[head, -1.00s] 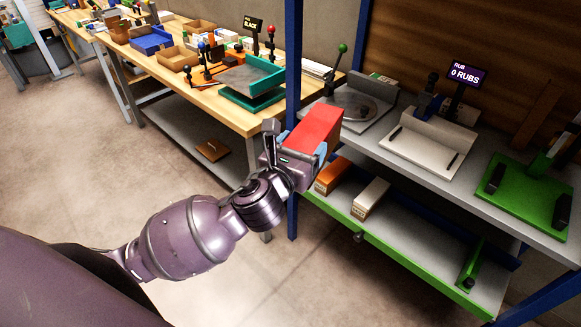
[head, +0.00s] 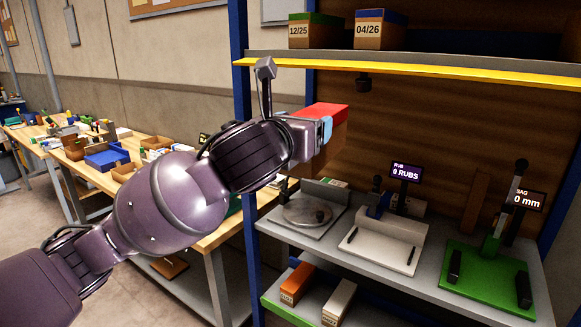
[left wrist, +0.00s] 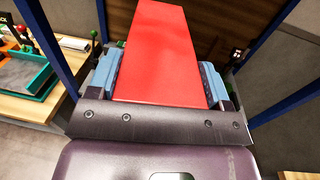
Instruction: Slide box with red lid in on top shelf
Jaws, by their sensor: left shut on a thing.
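The box with the red lid (head: 325,112) is held by my left gripper (head: 318,130) in the head view, in front of the shelf unit and below the top shelf (head: 400,64). Its brown side shows under the lid. In the left wrist view the red lid (left wrist: 155,50) lies between the two blue finger pads of my left gripper (left wrist: 160,85), which is shut on it. The top shelf has a yellow front edge and carries a green-lidded box (head: 313,32) marked 12/25 and a blue-lidded box (head: 380,30) marked 04/26. My right gripper is not in view.
The middle shelf (head: 385,285) holds a round-plate device, a white device (head: 382,245) and a green device (head: 485,280). An orange-lidded box (head: 296,283) and a white-lidded box (head: 338,302) sit on the low shelf. A blue post (head: 240,120) stands left. The top shelf is clear right of its boxes.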

